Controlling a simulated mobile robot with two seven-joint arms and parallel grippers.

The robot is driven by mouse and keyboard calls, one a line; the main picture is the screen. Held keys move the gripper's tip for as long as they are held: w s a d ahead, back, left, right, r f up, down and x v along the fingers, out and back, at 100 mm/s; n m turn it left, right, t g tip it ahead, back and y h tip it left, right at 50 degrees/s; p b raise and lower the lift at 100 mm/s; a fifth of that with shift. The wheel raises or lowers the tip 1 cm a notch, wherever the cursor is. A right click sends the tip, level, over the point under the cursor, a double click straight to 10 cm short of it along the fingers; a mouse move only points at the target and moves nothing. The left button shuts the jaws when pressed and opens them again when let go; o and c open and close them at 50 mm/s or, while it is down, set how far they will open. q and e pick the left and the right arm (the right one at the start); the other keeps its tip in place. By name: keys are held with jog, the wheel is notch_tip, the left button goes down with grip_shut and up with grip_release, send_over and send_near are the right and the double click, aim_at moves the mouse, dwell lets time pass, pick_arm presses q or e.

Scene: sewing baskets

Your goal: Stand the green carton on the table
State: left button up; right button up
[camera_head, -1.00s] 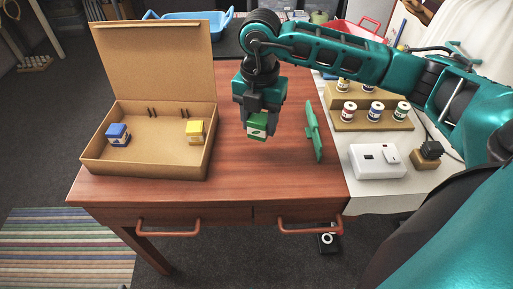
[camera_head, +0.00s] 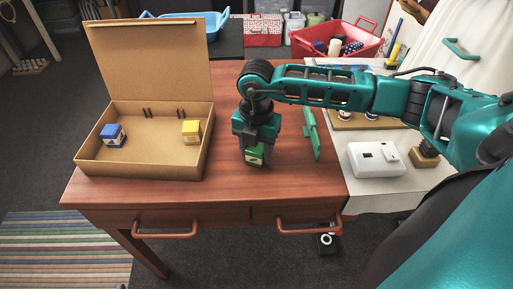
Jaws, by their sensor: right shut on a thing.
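The green carton (camera_head: 256,158), with a white label, is between the fingers of my right gripper (camera_head: 255,155). My right gripper points down and is shut on the carton. The carton is at or just above the wooden table (camera_head: 240,190), right of the open cardboard box; I cannot tell whether it touches the top. Its upper part is hidden by the fingers. My left gripper is not in view.
The open cardboard box (camera_head: 147,171) holds a blue carton (camera_head: 112,136) and a yellow carton (camera_head: 191,132). A green flat piece (camera_head: 311,134) stands right of my gripper. A white device (camera_head: 376,160) sits on the pale side table. The table's front strip is clear.

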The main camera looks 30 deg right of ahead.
jog(key=shift+f, duration=0.2)
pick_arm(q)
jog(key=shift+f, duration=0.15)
pick_arm(e)
jog(key=o, duration=1.1)
jog(key=shift+r, duration=0.1)
jog(key=shift+c, duration=0.2)
jog(key=shift+r, duration=0.2)
notch_tip(320, 180, up, 11)
jog(key=shift+f+p, duration=0.2)
jog(key=shift+p, duration=0.6)
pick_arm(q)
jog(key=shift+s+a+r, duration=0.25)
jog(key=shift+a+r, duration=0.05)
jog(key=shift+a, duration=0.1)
pick_arm(e)
jog(key=shift+r, duration=0.65)
jog(key=shift+s, duration=0.1)
